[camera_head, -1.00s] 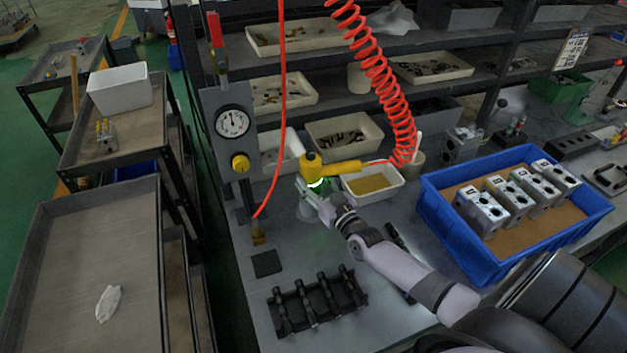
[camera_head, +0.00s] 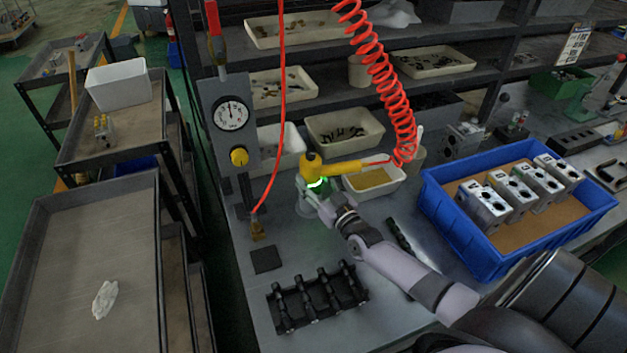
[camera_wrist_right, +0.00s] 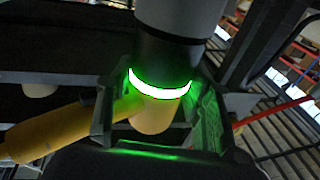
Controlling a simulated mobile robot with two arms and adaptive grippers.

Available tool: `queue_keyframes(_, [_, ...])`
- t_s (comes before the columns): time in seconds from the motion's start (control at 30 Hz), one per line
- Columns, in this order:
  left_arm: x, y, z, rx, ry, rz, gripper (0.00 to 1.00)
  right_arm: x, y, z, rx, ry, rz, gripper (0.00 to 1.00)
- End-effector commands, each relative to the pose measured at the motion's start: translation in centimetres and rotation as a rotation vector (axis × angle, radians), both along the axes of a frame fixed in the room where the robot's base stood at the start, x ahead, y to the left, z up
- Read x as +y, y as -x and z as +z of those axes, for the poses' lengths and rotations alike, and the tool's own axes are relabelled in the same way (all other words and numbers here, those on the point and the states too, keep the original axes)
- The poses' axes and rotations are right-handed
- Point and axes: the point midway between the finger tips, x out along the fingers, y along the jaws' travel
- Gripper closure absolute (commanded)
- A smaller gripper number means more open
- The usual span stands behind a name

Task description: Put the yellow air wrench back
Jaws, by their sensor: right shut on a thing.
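The yellow air wrench (camera_head: 335,167) is above the back of the workbench, its body lying roughly level and pointing right, with the red coiled hose (camera_head: 388,85) meeting its right end. My right gripper (camera_head: 315,182) is at the wrench's left end and is shut on it. In the right wrist view the yellow wrench (camera_wrist_right: 50,135) runs out to the lower left from between the fingers, under a glowing green-white ring. Part of the wrench is hidden by the gripper. My left gripper is not in view.
A white tray of yellow material (camera_head: 372,182) stands just right of the wrench. A gauge panel (camera_head: 232,125) is to its left. A black rack (camera_head: 318,296) lies at the front. A blue crate (camera_head: 470,238) with metal blocks stands right.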

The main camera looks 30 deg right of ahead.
Motion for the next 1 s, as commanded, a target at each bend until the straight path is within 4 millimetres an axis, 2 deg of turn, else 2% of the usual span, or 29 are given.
queue_keyframes(0.03, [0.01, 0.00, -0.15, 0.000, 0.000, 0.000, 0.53, -0.07, -0.16, 0.41, -0.014, 0.001, -0.001, 1.00])
queue_keyframes(0.5, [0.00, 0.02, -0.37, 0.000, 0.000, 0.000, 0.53, -0.07, -0.16, 0.13, -0.014, 0.001, -0.001, 1.00])
queue_keyframes(0.53, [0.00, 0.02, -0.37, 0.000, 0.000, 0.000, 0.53, -0.07, -0.16, 0.13, -0.014, 0.001, -0.001, 0.51])
queue_keyframes(0.83, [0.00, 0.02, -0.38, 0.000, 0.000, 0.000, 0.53, -0.08, -0.13, 0.04, -0.012, 0.001, -0.001, 0.31])
queue_keyframes(1.0, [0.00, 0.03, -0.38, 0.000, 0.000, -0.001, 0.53, -0.09, -0.11, -0.03, -0.010, 0.002, -0.001, 0.30])
